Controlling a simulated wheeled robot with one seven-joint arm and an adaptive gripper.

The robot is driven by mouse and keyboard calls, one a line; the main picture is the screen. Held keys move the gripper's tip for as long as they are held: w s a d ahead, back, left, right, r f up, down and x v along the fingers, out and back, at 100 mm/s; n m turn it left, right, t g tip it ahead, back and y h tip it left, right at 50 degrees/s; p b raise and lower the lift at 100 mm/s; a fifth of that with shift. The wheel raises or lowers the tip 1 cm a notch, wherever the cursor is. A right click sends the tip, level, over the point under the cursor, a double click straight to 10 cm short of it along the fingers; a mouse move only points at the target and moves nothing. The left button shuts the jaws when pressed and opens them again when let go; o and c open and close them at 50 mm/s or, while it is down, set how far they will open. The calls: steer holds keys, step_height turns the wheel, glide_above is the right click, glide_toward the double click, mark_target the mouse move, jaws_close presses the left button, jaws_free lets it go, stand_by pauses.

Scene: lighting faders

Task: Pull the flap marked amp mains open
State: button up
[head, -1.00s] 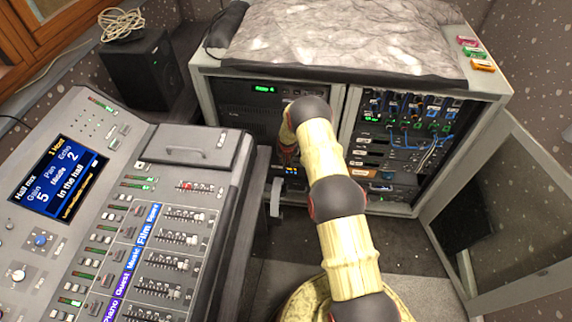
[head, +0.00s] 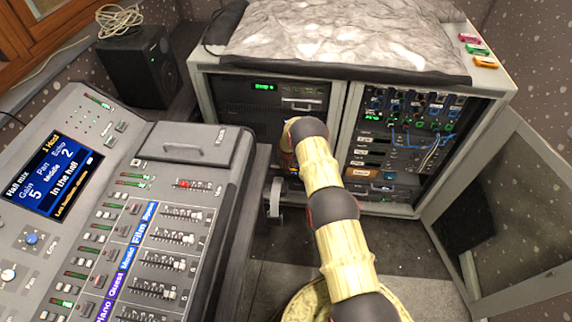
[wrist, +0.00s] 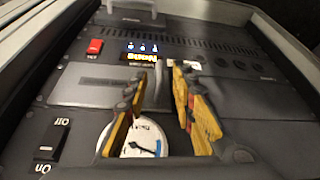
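In the wrist view my gripper (wrist: 159,82) has its two yellow-and-black fingers apart, close over a dark grey rack panel. A grey upright piece shows between the fingers; I cannot tell whether they touch it. A white label (wrist: 207,120) sits partly behind the right finger, its text too small to read. In the head view my arm hides most of the gripper, low at the left rack bay (head: 233,100).
In the wrist view a black on/off rocker (wrist: 53,140) and a red switch (wrist: 95,46) are left of the fingers, near a lit display (wrist: 139,58). The mixing desk (head: 130,215) stands left of my arm. A cabinet door (head: 505,215) stands open at right.

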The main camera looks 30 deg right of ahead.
steer(key=shift+c, duration=0.5)
jaws_close()
stand_by(0.3)
